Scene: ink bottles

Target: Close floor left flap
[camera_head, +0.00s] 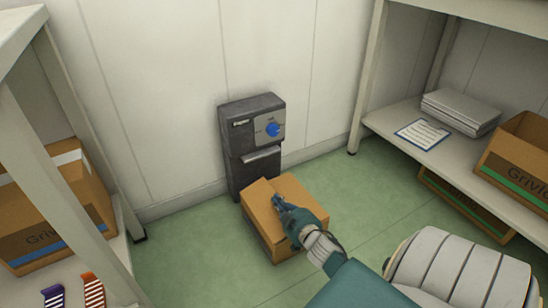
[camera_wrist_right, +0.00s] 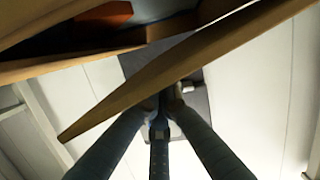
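A brown cardboard box (camera_head: 262,232) stands on the green floor below a wall unit. In the head view its top looks mostly covered by flaps. My right gripper (camera_head: 278,202) is over the middle of its top. In the right wrist view a cardboard flap (camera_wrist_right: 200,62) crosses slantwise, its edge at the fingertips of my right gripper (camera_wrist_right: 167,100). The fingers converge with their tips close together; they look shut, with no clear grip on the flap. A dark gap into the box shows above the flap, with something orange (camera_wrist_right: 110,14) inside. My left gripper is not in view.
A dark grey wall unit (camera_head: 250,135) with a blue knob (camera_head: 272,130) stands behind the box. Shelves with boxes flank it: one box (camera_head: 60,215) at left, one (camera_head: 518,160) at right. Green floor (camera_head: 180,255) is clear left of the floor box.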

